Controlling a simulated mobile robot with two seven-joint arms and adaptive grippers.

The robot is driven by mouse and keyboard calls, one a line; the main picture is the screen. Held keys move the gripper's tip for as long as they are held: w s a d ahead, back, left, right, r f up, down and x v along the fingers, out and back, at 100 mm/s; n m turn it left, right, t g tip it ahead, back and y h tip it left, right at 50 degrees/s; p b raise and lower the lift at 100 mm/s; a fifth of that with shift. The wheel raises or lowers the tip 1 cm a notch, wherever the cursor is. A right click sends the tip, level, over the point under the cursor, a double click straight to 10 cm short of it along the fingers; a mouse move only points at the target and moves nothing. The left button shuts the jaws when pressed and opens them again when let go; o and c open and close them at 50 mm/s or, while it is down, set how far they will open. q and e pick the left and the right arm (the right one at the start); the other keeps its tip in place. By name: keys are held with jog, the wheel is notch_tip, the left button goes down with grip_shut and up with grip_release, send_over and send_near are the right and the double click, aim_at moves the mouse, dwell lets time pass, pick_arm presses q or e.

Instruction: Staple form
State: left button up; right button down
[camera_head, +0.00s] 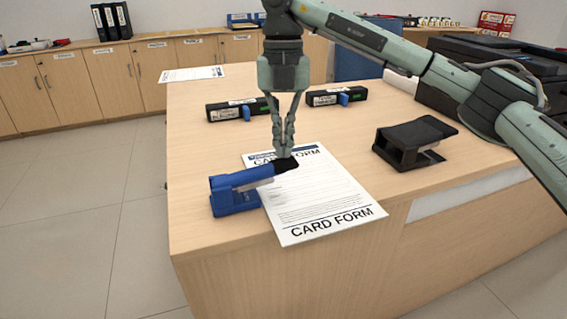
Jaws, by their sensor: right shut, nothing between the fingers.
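The fingers hold nothing. My left gripper is not in view.
A black device (412,143) stands on the counter right of the form. Two black boxes with blue tabs, one left (238,108) and one right (336,96), lie behind. Another sheet (192,74) lies at the far left. The counter's front left is clear.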

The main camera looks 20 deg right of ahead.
aim_at(283, 163)
jog(key=shift+f+b, duration=1.2)
jog(key=shift+f, duration=1.1)
jog(key=w+p, duration=0.1)
jog(key=w+r+p, duration=0.1)
jog(key=shift+w+d+r, duration=0.2)
jog(key=shift+w+d, duration=0.1)
jog(key=shift+d, duration=0.05)
jog(key=shift+w+d+f, duration=0.1)
jog(key=shift+w, duration=0.05)
